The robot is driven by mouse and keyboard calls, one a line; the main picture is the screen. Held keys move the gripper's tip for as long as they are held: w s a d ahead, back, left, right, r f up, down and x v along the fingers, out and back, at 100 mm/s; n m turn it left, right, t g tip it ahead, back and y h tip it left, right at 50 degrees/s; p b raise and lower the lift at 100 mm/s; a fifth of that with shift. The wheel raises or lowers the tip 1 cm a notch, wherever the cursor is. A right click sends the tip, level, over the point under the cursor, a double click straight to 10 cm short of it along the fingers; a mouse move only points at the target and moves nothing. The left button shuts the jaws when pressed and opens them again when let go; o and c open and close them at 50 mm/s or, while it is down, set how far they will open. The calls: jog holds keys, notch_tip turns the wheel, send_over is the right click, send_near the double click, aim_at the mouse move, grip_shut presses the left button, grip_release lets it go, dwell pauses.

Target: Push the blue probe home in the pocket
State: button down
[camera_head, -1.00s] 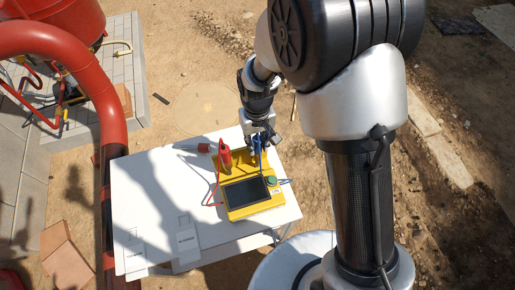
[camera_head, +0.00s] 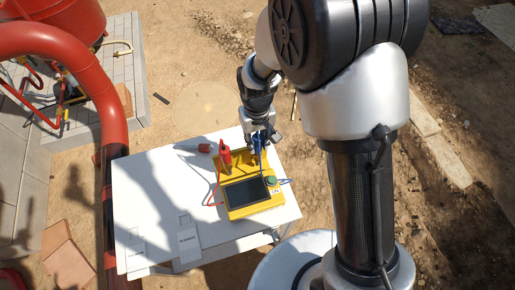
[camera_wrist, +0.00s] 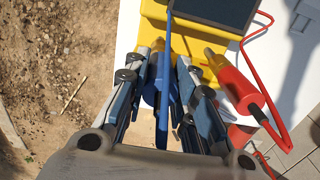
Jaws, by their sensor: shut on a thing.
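My gripper (camera_wrist: 158,52) is shut on the blue probe (camera_wrist: 150,92), which lies between its two fingers in the wrist view. A blue lead (camera_wrist: 168,35) runs up from it across the yellow meter (camera_wrist: 205,35). In the head view my gripper (camera_head: 259,141) is at the meter's far edge, right of the red probe (camera_head: 226,156). In the wrist view the red probe (camera_wrist: 235,85) stands beside my fingers, its brass-coloured end at the meter's edge. The fingers hide much of the blue probe and the pocket below it, so its depth cannot be told.
The meter (camera_head: 234,211) has a dark screen and a green knob (camera_head: 270,181), and sits on a white table (camera_head: 150,205). A red lead (camera_wrist: 266,75) loops beside the red probe. A large red pipe (camera_head: 75,50) stands at left. The table's left part is mostly clear.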

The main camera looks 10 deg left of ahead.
jog(key=shift+r+p, duration=3)
jog(key=shift+r, duration=1.15)
jog(key=c, duration=1.8)
grip_release()
jog(key=shift+c, duration=0.2)
grip_shut()
